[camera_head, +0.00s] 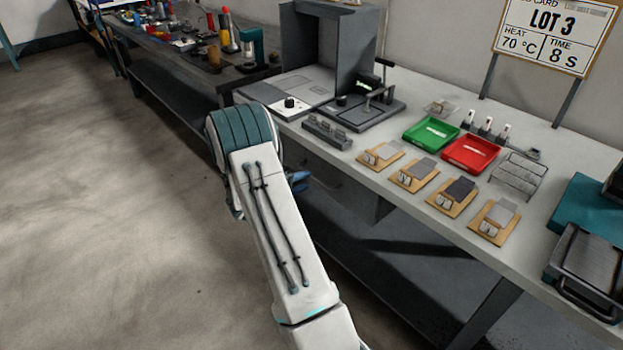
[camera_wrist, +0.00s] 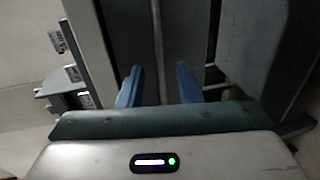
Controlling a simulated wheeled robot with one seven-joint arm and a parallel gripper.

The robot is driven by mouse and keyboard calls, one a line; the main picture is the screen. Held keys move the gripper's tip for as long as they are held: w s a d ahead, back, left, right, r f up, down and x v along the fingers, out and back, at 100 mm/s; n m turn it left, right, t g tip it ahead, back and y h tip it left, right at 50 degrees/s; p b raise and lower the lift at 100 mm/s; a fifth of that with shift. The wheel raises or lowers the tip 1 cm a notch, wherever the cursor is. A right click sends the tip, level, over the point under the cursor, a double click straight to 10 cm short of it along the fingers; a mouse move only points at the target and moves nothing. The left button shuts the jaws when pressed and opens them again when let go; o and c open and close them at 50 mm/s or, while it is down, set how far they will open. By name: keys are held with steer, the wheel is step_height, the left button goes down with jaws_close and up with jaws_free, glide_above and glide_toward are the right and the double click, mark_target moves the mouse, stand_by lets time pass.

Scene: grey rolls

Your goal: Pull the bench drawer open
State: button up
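The bench drawer (camera_head: 326,174) is a dark front under the bench top, partly hidden by my arm in the head view. In the wrist view its dark grey front (camera_wrist: 185,35) fills the upper middle, with a thin bar handle (camera_wrist: 157,45) running up the picture. My gripper (camera_wrist: 159,86) has two blue fingers, standing apart on either side of the bar. They do not appear to touch it. In the head view my gripper (camera_head: 298,181) shows only as a bit of blue beside the arm, close to the drawer front. I cannot see the drawer standing out from the bench.
The bench top (camera_head: 385,115) above holds a green tray (camera_head: 431,133), a red tray (camera_head: 470,153), several wooden boards with grey pieces, and a grey press (camera_head: 362,108). A lower shelf (camera_head: 400,270) runs beneath. The floor (camera_head: 110,190) at left is clear.

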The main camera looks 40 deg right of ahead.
steer(key=shift+x, duration=2.05)
jaws_close()
